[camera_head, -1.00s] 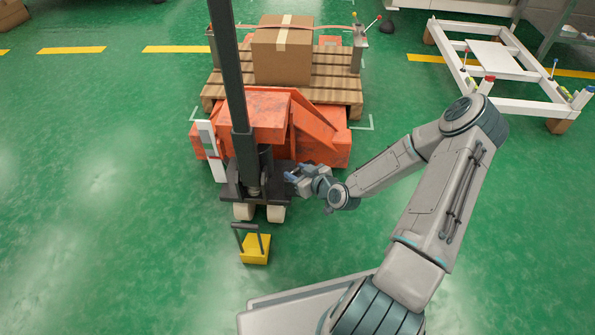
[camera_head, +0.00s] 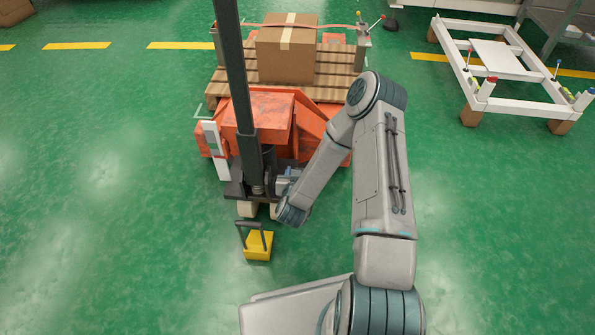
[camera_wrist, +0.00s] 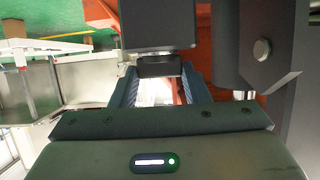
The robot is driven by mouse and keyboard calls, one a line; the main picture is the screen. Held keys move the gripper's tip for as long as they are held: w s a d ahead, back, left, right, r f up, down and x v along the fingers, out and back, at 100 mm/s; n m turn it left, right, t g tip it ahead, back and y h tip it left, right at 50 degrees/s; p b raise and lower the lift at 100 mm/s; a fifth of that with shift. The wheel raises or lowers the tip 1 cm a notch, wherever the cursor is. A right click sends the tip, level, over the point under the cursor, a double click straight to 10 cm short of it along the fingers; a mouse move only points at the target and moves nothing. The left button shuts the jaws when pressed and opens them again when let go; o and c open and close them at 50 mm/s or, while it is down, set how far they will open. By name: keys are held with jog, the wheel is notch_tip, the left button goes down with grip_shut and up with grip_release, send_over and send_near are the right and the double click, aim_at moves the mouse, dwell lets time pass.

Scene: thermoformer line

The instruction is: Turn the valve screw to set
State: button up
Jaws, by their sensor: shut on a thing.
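An orange pallet jack (camera_head: 262,112) stands with its dark pump base (camera_head: 238,180) facing me. My gripper (camera_head: 285,183) is at the right side of that base, largely hidden behind my own wrist in the head view. In the wrist view, the two blue-grey fingers of my gripper (camera_wrist: 160,82) close on a dark block-ended part, the valve screw (camera_wrist: 160,66), which sticks out below a larger dark housing (camera_wrist: 158,25). The ends of the fingers are partly hidden by this part. The screw's turn angle cannot be read.
A wooden pallet (camera_head: 335,85) with a cardboard box (camera_head: 287,55) sits on the jack's forks. A yellow block with a handle (camera_head: 259,246) stands on the floor in front. A white frame (camera_head: 510,100) stands at the right. The green floor at left is clear.

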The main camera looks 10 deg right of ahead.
jog(key=shift+m+h, duration=0.3)
jog(key=o, duration=1)
jog(key=p+v, duration=0.4)
jog(key=v, duration=0.9)
jog(key=shift+s+a+r+p, duration=0.2)
jog(key=shift+s+r+p, duration=0.05)
jog(key=shift+p, duration=0.05)
